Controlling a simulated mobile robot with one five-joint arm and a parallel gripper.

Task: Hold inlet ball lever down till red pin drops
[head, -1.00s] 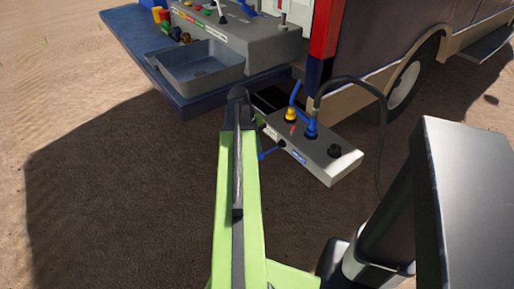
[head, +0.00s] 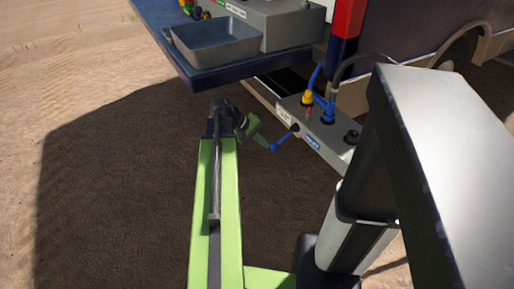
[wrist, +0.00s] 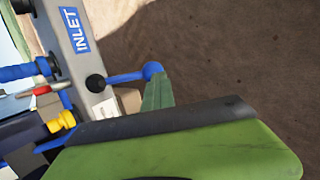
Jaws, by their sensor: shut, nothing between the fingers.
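The inlet box (head: 332,143) is a grey panel with a blue INLET label, which also shows in the wrist view (wrist: 75,30). Its lever (head: 284,139) is a blue rod from a black pivot on the side of the box, ending in a blue ball (wrist: 153,70). A small red pin (head: 309,113) stands on the box top beside a yellow fitting; a red part shows in the wrist view (wrist: 41,90). My green gripper (head: 266,143) is shut and empty, its tip at the ball. I cannot tell if they touch.
A blue-edged table (head: 215,76) with a grey tray (head: 213,48) is at the upper left, above the gripper. Blue and yellow fittings and a dark hose rise from the box beside a vehicle (head: 405,36). Open brown ground lies left and below.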

